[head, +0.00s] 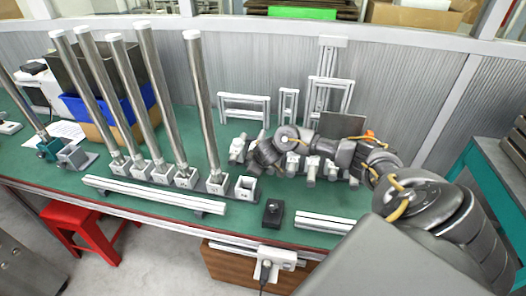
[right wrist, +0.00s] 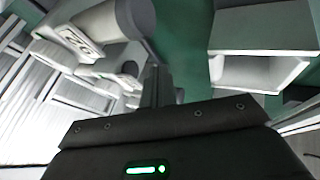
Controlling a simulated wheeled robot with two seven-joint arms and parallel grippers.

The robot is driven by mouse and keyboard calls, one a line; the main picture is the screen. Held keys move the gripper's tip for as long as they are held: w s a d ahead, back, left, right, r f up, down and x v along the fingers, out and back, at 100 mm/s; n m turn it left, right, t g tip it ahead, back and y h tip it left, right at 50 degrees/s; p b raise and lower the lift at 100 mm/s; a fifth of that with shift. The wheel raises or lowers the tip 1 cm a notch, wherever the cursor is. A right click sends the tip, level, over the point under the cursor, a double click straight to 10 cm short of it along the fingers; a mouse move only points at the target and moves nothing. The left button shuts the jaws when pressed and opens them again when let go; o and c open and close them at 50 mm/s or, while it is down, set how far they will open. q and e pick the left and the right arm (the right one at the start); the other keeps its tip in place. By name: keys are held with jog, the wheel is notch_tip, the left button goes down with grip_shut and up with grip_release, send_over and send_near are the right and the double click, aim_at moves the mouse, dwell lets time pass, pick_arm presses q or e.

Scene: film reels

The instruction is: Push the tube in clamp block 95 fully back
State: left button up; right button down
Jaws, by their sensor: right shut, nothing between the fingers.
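Several clamp blocks with short lying tubes stand in a row at the back of the green bench; one (head: 311,168) shows right of my right gripper, and another (head: 238,149) left of it. I cannot read which block is 95. My right gripper (head: 262,155) reaches in from the right, low among these blocks, and partly hides them. In the right wrist view its shut fingers (right wrist: 158,85) hold nothing. A grey tube (right wrist: 137,18) lies just beyond the fingertips, beside a white block with a label (right wrist: 80,42). I cannot tell whether the fingers touch the tube. My left gripper is out of view.
Tall upright tubes (head: 203,110) stand in blocks along the left half. An open white block (head: 246,187) is empty; an open white block also shows in the right wrist view (right wrist: 262,42). A small black box (head: 272,213) and rails (head: 155,194) lie along the front. Aluminium frames stand behind.

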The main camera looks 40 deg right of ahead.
pick_arm(q)
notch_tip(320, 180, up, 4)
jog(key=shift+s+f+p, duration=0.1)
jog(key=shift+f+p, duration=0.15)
jog(key=shift+p, duration=0.9)
pick_arm(e)
jog(key=v, duration=1)
jog(key=shift+a, duration=0.2)
